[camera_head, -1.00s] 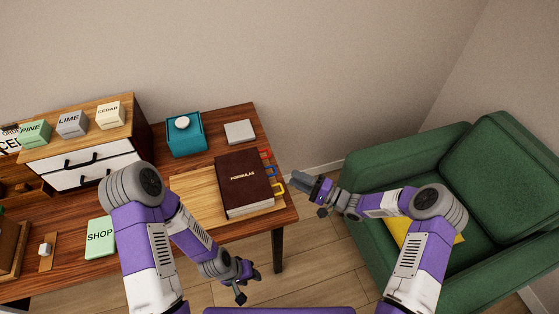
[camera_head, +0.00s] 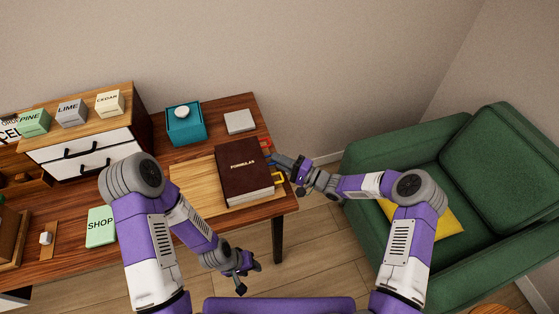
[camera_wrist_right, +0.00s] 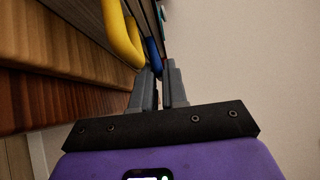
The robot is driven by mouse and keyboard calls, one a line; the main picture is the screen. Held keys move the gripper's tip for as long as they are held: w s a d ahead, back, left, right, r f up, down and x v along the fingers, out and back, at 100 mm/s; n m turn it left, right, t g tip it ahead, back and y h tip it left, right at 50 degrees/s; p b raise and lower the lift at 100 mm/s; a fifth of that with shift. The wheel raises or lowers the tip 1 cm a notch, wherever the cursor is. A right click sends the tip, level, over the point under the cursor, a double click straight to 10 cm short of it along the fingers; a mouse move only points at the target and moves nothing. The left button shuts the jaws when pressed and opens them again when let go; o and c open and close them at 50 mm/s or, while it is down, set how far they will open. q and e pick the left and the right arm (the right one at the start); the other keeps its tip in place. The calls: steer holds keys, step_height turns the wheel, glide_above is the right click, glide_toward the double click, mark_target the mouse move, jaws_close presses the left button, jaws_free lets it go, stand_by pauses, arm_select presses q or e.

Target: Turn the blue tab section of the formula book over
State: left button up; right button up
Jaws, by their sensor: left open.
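The closed brown formula book (camera_head: 243,172) lies on a wooden board on the desk, with coloured tabs along its right side. My right gripper (camera_head: 276,160) is at those tabs and partly covers them. In the right wrist view, the blue tab (camera_wrist_right: 153,55) is at the tips of my right gripper (camera_wrist_right: 158,78), whose fingers are close together. I cannot tell whether they pinch the tab. The yellow tab (camera_wrist_right: 121,32) is just left of them. My left gripper (camera_head: 245,277) is open and empty, in front of the desk.
A teal box (camera_head: 186,124) and a pale grey square (camera_head: 239,122) lie behind the book. A drawer unit (camera_head: 85,140) with small labelled boxes is at left, and a green SHOP booklet (camera_head: 101,226) is in front of it. A green armchair (camera_head: 400,148) stands at right.

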jaws_close()
steer(key=shift+r, duration=0.1)
stand_by(1.1)
